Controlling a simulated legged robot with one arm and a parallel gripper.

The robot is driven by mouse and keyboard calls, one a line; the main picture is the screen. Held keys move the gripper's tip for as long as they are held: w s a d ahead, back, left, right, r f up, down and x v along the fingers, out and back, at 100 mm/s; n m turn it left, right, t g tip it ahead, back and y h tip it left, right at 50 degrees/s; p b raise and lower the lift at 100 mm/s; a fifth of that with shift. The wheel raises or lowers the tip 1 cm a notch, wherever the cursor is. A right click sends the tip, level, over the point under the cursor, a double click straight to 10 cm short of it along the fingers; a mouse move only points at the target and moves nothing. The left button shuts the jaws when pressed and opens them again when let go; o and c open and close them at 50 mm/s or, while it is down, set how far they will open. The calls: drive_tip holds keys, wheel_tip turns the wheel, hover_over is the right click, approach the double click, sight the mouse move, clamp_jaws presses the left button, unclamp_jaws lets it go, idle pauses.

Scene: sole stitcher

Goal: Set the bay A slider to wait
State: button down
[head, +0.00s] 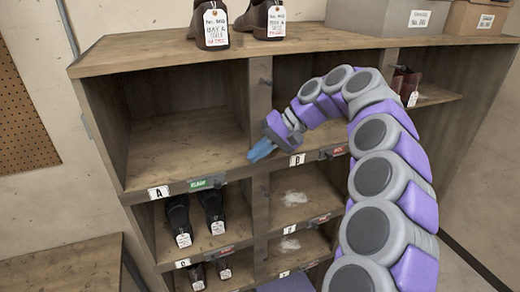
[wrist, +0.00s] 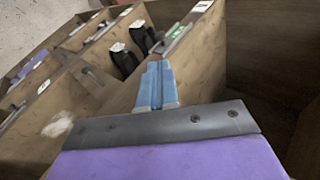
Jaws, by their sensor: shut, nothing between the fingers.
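The bay A slider (head: 205,184) sits on the shelf edge under the upper left bay, right of the white A label (head: 158,192). It shows a green face with lettering too small to read surely, and a dark part at its right end. In the wrist view the slider (wrist: 178,33) lies beyond the fingertips, its green face showing. My gripper (head: 262,151), with blue fingers, is shut and empty. It is up and right of the slider, by the upright between bays A and B, apart from the slider. The fingers also show in the wrist view (wrist: 156,88).
Bay A (head: 185,140) is empty. Dark shoes with tags (head: 178,218) stand in the bay below. The B label (head: 297,160) and a red-faced slider (head: 335,151) are on the right-hand edge. Tagged shoes (head: 213,22) and boxes (head: 385,14) stand on top.

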sight(220, 183)
drive_tip(key=p+x, duration=0.1)
drive_tip(key=x, duration=1)
drive_tip(key=shift+a, duration=0.1)
drive_tip(key=a, duration=0.1)
drive_tip(key=s+a, duration=0.1)
drive_tip(key=a, duration=0.3)
drive_tip(key=shift+s+r, duration=0.1)
drive_tip(key=shift+s, duration=0.15)
drive_tip(key=shift+d+r, duration=0.3)
drive_tip(key=shift+r, duration=0.2)
drive_tip(key=v, duration=1.2)
drive_tip(key=shift+r, duration=0.15)
